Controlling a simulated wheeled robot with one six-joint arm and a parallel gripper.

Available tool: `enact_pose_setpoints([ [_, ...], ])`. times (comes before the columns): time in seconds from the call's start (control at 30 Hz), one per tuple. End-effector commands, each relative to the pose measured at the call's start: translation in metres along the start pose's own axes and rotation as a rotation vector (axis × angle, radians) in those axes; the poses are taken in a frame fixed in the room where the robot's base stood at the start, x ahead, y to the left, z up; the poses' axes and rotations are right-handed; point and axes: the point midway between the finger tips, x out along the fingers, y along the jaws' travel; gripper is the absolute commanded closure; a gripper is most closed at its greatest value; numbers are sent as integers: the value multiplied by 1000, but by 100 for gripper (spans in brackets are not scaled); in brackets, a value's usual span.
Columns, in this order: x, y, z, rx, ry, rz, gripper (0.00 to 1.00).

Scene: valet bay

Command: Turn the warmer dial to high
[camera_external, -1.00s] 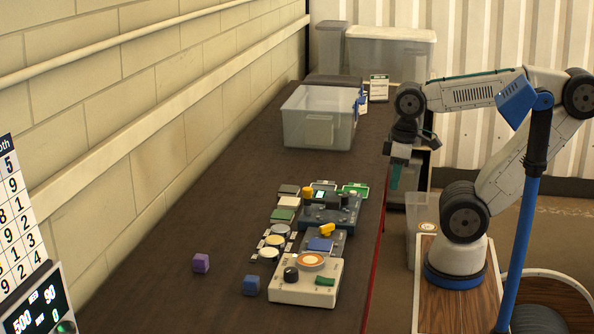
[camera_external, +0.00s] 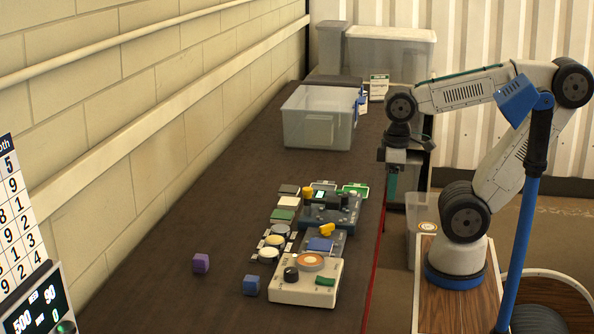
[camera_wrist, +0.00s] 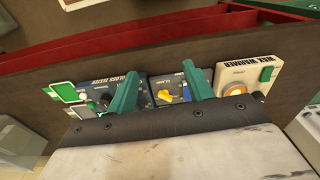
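The wax warmer (camera_external: 278,291) is a cream box at the near end of the row of devices on the dark table. On its top are a black dial (camera_external: 291,273), an orange-ringed round plate and a green switch (camera_external: 325,281). The dial's pointer setting is too small to read. The warmer also shows at the right of the wrist view (camera_wrist: 228,76). My gripper (camera_external: 390,183) hangs pointing down by the table's right edge, well away from the warmer. In the wrist view, its two teal fingers (camera_wrist: 160,74) are apart with nothing between them.
A blue device (camera_external: 318,216) with knobs and a grey one with a yellow knob (camera_external: 327,230) stand beyond the warmer. A clear bin (camera_external: 300,130) stands farther back. The left part of the table is mostly clear.

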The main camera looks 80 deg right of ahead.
Motion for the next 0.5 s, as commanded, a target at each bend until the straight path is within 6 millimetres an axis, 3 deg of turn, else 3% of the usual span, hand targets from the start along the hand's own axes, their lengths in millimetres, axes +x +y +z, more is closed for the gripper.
enact_pose_setpoints([
  [0.27,22,-75,-78,-367,-105,-142,49],
  [0.5,52,-171,-160,-943,-2,-321,49],
])
